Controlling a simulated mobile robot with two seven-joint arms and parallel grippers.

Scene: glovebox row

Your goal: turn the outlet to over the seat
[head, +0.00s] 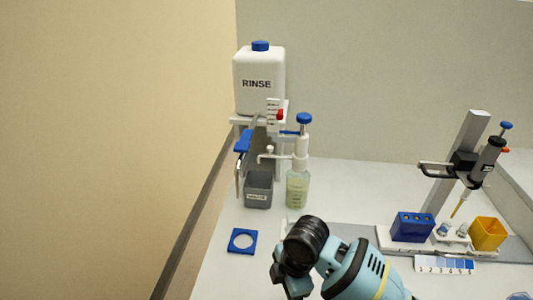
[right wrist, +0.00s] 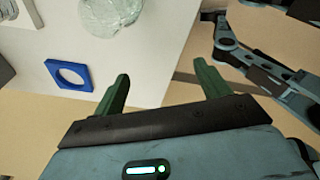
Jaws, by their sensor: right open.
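The dispenser bottle (head: 298,187) holds pale yellow-green liquid and has a white pump head with a blue top knob (head: 304,118). Its thin white outlet (head: 266,154) points left, toward the space above a dark grey box (head: 258,190). The blue square seat (head: 234,249) with a round hole lies flat on the bench in front of the box; it also shows in the right wrist view (right wrist: 50,66). My right gripper (right wrist: 163,88) is open and empty, fingers spread, apart from the seat. My left gripper is not seen.
A white RINSE container (head: 259,83) stands on a stand behind the bottle. To the right are a blue block (head: 412,227), a yellow bin (head: 487,234) and a pipette on a stand (head: 483,160). The bench's left edge is close to the seat.

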